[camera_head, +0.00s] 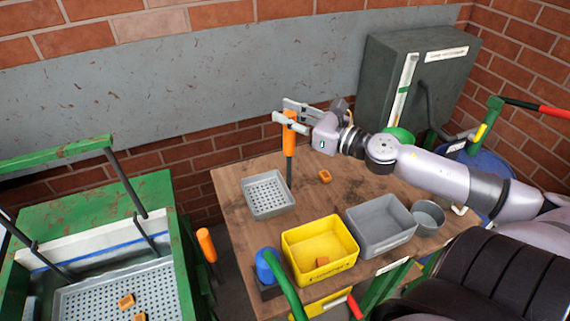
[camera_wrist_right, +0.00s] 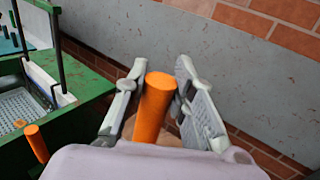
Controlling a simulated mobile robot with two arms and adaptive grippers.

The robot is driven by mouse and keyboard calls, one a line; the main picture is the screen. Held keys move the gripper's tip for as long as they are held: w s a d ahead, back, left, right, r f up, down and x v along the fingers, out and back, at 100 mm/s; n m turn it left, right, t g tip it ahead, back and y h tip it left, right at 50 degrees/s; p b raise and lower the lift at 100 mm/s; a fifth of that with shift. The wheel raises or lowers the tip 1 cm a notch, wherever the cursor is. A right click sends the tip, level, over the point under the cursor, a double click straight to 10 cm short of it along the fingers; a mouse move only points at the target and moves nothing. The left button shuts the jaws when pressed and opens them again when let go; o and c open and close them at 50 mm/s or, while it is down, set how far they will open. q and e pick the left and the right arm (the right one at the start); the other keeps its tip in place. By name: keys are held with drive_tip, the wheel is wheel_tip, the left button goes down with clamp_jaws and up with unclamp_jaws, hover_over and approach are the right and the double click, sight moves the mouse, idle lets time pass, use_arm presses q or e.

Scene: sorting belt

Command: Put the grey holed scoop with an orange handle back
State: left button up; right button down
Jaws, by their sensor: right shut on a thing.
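The grey holed scoop (camera_head: 267,194) has a square perforated pan, a dark upright shaft and an orange handle (camera_head: 290,138). My right gripper (camera_head: 287,119) is shut around the upper part of this handle, which stands upright. In the right wrist view the orange handle (camera_wrist_right: 155,108) is between the two fingers of my right gripper (camera_wrist_right: 160,90). The pan is level over the left part of the wooden table (camera_head: 238,225); I cannot tell whether it touches the wood. My left gripper is not in view.
A yellow bin (camera_head: 300,270), a grey bin (camera_head: 370,243) and a grey cup (camera_head: 428,216) stand at the table's front. An orange block (camera_head: 325,176) lies behind them. A green machine (camera_head: 90,205) at left holds a perforated tray (camera_head: 90,300); another orange handle (camera_head: 206,245) is beside it.

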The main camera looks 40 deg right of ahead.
sight(287, 151)
drive_tip(key=f, duration=0.7)
drive_tip(key=shift+w, duration=0.25)
drive_tip(key=shift+f+b, duration=0.45)
drive_tip(key=shift+f, duration=1.6)
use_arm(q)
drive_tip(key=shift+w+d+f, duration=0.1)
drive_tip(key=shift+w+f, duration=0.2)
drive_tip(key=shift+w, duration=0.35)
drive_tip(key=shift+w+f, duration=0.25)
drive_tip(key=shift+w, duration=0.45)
use_arm(e)
drive_tip(key=shift+f, duration=0.15)
drive_tip(key=c, duration=1.4)
unclamp_jaws()
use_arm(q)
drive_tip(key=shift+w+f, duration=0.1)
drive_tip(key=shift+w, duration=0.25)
use_arm(e)
drive_tip(key=shift+o, duration=0.2)
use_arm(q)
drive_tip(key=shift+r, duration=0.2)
use_arm(e)
drive_tip(key=shift+r, duration=0.2)
